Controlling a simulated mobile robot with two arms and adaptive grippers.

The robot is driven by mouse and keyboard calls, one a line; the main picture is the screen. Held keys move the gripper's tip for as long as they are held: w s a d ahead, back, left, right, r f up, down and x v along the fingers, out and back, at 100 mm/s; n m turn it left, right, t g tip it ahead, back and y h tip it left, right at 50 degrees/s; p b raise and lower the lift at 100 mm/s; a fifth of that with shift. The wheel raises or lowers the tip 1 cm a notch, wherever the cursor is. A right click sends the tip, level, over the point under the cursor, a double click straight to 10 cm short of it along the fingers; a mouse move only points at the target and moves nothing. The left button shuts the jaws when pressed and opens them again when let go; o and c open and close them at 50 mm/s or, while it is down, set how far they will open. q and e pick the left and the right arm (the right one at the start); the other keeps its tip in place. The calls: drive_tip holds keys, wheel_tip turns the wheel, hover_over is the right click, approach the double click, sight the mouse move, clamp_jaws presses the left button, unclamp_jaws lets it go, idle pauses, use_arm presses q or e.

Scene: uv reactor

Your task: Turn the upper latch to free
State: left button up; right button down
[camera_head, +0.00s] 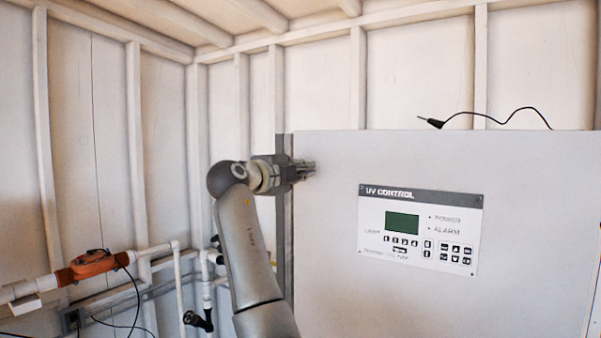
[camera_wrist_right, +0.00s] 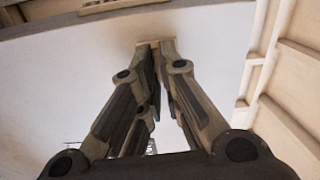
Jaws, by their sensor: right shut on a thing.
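The white UV control cabinet (camera_head: 330,260) fills the right half of the head view. My right gripper (camera_head: 308,169) is at the cabinet's upper left edge, with its fingertips at the front face. In the right wrist view the fingers of my right gripper (camera_wrist_right: 156,46) come together at their tips, against the pale cabinet surface. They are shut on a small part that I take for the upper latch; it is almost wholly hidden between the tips. I cannot tell how far the latch is turned. My left gripper is not in view.
A control panel (camera_head: 420,229) with a green screen and buttons is on the cabinet front. A black probe with a cable (camera_head: 432,122) lies on top. White pipes with an orange fitting (camera_head: 92,265) run along the left wall. The upper left space is free.

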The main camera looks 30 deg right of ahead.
drive_tip(key=shift+m, duration=0.6)
drive_tip(key=c, duration=1.6)
unclamp_jaws()
drive_tip(key=v, duration=1.2)
drive_tip(key=shift+w+f, duration=0.1)
